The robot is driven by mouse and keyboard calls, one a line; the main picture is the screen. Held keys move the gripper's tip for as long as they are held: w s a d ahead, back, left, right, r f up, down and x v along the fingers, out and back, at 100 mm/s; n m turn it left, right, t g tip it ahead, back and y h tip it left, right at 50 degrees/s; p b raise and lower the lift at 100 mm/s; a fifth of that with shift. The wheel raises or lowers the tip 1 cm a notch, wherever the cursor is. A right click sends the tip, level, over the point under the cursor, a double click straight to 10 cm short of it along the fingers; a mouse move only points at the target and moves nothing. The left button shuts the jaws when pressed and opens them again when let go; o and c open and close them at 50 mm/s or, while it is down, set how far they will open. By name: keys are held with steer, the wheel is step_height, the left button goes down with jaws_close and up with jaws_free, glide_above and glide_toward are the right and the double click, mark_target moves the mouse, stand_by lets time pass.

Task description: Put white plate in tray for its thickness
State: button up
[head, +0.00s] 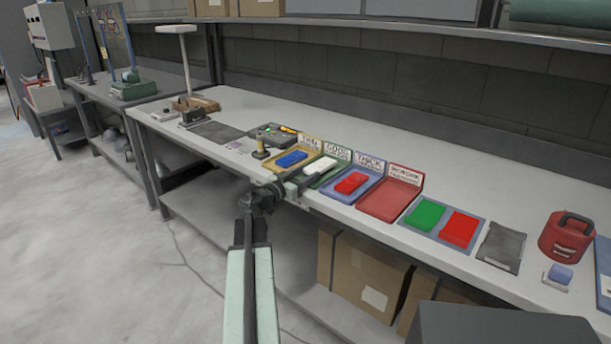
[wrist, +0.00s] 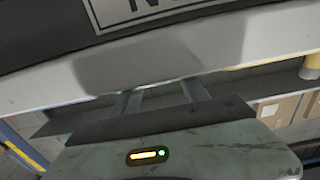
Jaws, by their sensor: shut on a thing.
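The white plate (head: 320,166) is at the green tray (head: 334,178), whose sign seems to read GOOD. Whether it rests on the tray floor or is held just above it, I cannot tell. My gripper (head: 292,187) reaches over the bench's front edge at the near left side of this tray and is shut on the white plate. In the wrist view my two fingers (wrist: 162,97) point up to a pale surface, and the plate is not clearly distinguishable there. The yellow tray (head: 272,165) on the left has a THIN sign; the blue tray (head: 343,193) on the right has a THICK sign.
A blue plate (head: 291,159) lies in the yellow tray, red plates (head: 351,183) in the blue one. The red tray (head: 390,200) is empty. A knobbed tool (head: 262,150) stands near my gripper. Boxes (head: 365,275) sit under the bench. The bench behind the trays is clear.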

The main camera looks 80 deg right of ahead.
steer(key=shift+a+f, duration=0.1)
stand_by(0.3)
steer(key=o, duration=1.6)
steer(key=v, duration=0.8)
